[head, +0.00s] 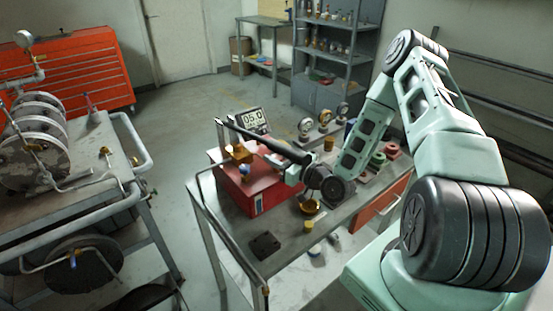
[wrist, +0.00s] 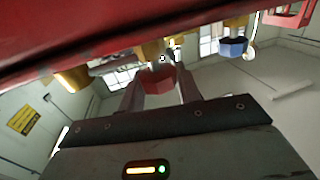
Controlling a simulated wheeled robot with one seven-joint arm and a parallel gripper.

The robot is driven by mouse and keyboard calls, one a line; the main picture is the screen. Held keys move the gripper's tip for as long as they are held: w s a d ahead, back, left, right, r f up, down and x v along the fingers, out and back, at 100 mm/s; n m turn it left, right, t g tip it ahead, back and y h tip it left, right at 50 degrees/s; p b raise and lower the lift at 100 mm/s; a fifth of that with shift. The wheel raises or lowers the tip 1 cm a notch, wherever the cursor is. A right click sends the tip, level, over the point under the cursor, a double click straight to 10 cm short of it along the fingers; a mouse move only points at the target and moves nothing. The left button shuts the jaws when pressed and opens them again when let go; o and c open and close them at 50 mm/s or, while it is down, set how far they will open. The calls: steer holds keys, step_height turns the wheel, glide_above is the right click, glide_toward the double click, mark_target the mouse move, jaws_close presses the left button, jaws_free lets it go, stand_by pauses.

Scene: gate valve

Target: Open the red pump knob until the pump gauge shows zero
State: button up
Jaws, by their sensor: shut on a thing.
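The red pump knob (wrist: 159,86) sits between the two fingers of my gripper (wrist: 157,80) in the wrist view. The fingers are shut on it, one on each side. In the head view the red pump box (head: 262,193) stands on the workbench, with my wrist close at its right side. The fingers and red knob cannot be made out there. The digital pump gauge (head: 256,118) stands behind the box and appears to read 05.0. The underside or side of the red box (wrist: 70,35) fills the top left of the wrist view.
A blue knob (wrist: 233,47) on a brass fitting is to the right of the red knob in the wrist view. A long black lever (head: 262,139) crosses above the box. Round dial gauges (head: 305,126) stand behind. A cart (head: 105,175) is at left, with open floor beyond.

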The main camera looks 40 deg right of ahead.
steer(key=n+g+y+b, duration=0.1)
steer(key=n+y+b, duration=0.1)
steer(key=y, duration=0.1)
steer(key=n+g+y+b, duration=0.2)
steer(key=n+y, duration=0.1)
steer(key=y, duration=0.1)
steer(key=shift+f, duration=0.2)
steer(key=n+g+y+b, duration=0.1)
steer(key=n+g+y, duration=0.1)
steer(key=g, duration=0.1)
steer(key=n+g+y+b, duration=0.1)
steer(key=n+g+y, duration=0.1)
steer(key=g, duration=0.1)
steer(key=shift+r+n+y, duration=0.1)
steer(key=shift+n+y, duration=0.2)
steer(key=shift+n, duration=0.1)
steer(key=shift+r+g, duration=0.1)
steer(key=shift+g, duration=0.3)
steer(key=o, duration=1)
steer(key=shift+c, duration=0.2)
steer(key=shift+d, duration=0.1)
steer(key=b+v, duration=0.3)
steer(key=v, duration=1.4)
steer(key=shift+s+f+b, duration=0.15)
steer(key=shift+f+b, duration=0.05)
steer(key=shift+b, duration=0.1)
